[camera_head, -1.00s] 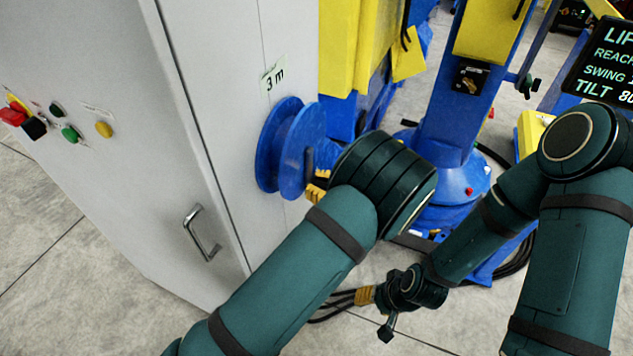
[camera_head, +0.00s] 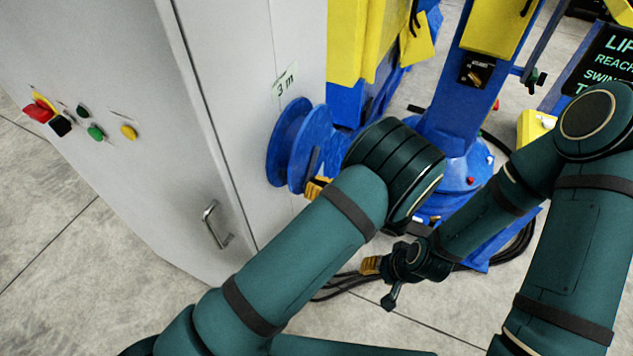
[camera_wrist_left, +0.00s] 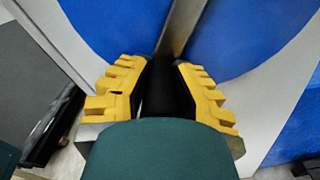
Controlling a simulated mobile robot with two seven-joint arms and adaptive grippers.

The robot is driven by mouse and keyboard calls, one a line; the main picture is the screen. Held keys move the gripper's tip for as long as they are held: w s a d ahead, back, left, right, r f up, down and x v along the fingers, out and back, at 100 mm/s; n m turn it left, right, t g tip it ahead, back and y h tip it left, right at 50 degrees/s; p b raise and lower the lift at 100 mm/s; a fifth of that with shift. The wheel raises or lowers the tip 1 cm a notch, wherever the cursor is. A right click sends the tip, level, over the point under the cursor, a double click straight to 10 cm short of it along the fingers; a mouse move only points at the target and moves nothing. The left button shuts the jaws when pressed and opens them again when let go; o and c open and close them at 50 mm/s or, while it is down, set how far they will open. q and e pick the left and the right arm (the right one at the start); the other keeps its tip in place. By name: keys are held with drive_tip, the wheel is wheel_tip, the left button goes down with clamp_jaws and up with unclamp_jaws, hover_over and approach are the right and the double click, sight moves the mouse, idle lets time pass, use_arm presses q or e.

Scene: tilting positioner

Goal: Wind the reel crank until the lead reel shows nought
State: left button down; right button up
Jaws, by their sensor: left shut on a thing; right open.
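The blue lead reel (camera_head: 288,142) is mounted on the side of the grey cabinet. A label (camera_head: 285,80) above it reads "3 m". The crank arm (camera_head: 313,161) runs across the reel's outer face; it also shows as a grey bar in the left wrist view (camera_wrist_left: 184,25). My left gripper (camera_head: 316,188) is at the crank's lower end, partly hidden by my own wrist. In the left wrist view its yellow fingers (camera_wrist_left: 166,90) are shut on the black crank handle (camera_wrist_left: 168,82). My right gripper (camera_head: 370,265) is open, low over the floor, away from the reel.
The grey cabinet (camera_head: 130,190) has a door handle (camera_head: 213,225) and several coloured buttons on its left face. The blue and yellow positioner (camera_head: 455,130) stands behind my arms. Black cables (camera_head: 340,286) lie on the floor. A dark sign (camera_head: 605,60) is at the upper right.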

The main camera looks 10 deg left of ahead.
sight(302, 155)
use_arm(q)
drive_tip(key=shift+s+a, duration=0.15)
drive_tip(key=c, duration=0.7)
unclamp_jaws()
drive_tip(key=shift+a, duration=0.1)
drive_tip(key=shift+c, duration=0.2)
drive_tip(key=shift+r, duration=0.1)
drive_tip(key=shift+r, duration=0.3)
wheel_tip(302, 155, up, 9)
drive_tip(key=shift+r, duration=0.2)
